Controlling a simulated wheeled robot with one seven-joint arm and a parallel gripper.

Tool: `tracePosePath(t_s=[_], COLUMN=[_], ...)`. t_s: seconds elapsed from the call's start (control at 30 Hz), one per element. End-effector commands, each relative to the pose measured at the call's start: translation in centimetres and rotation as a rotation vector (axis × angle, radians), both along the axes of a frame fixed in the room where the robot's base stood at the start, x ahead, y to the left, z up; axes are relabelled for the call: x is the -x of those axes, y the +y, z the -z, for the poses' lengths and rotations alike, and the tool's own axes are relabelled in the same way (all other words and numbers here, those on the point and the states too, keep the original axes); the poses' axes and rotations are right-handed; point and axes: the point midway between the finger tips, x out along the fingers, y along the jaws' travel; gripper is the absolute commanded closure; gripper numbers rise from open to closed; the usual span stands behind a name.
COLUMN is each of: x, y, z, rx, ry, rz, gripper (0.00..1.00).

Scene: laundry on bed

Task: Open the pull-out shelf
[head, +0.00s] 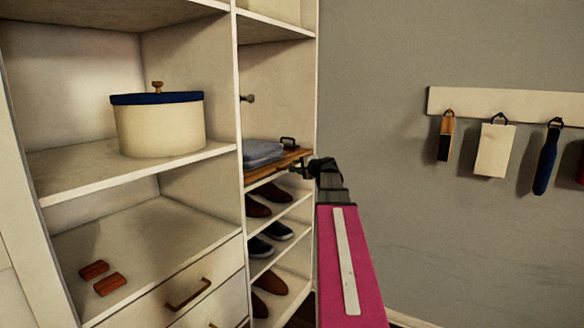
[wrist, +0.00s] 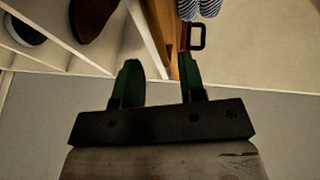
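The pull-out shelf (head: 290,160) is a thin wooden board in the right column of the closet, with a small black handle (head: 288,142) on top near its right end. Grey-blue folded clothes (head: 262,152) lie on it. My gripper (head: 308,169) is at the shelf's front right end. In the wrist view my gripper (wrist: 160,80) has two green fingers apart, with the wooden shelf edge (wrist: 163,32) showing between and beyond them. The handle (wrist: 197,37) is just beyond the right finger. I cannot tell whether either finger touches the board.
Shoes (head: 278,231) stand on white shelves below. To the left are a round box with a blue lid (head: 160,125) and drawers (head: 190,295). A wall rack (head: 520,103) with hanging items is at right. The closet's side panel (head: 311,80) stands close to my gripper.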

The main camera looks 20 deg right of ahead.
Motion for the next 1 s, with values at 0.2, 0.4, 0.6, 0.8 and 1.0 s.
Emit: tracePosePath(t_s=[0.2, 0.4, 0.6, 0.8, 1.0], x=[-4.0, -5.6, -5.7, -5.7, -5.6], y=[0.9, 1.5, 1.6, 1.6, 1.5], z=[0.7, 1.2, 1.2, 1.2, 1.2], rx=[0.001, 0.001, 0.001, 0.001, 0.001], ry=[0.001, 0.001, 0.001, 0.001, 0.001], rz=[-0.001, -0.001, 0.000, 0.000, -0.001], gripper=[0.63, 0.63, 0.63, 1.00, 1.00])
